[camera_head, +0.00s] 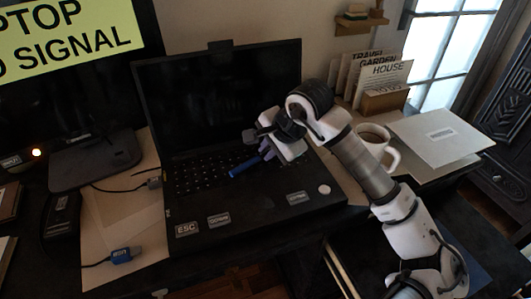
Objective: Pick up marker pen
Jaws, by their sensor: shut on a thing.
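A blue marker pen (246,166) lies slanted over the keyboard of a large black open laptop (240,205). My gripper (267,152) comes in from the right over the keyboard and is shut on the upper right part of the pen. The pen's lower left end sticks out past the fingers. The fingers and the gripped part of the pen are small and partly hidden by my gripper body. I cannot tell whether the pen still touches the keys.
The laptop screen (222,95) stands upright behind my gripper. A white mug (385,146) stands close to my arm on the right, beside papers (440,137) and a card holder (385,100). A blue cable plug (121,255) lies at left. A monitor stands further left.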

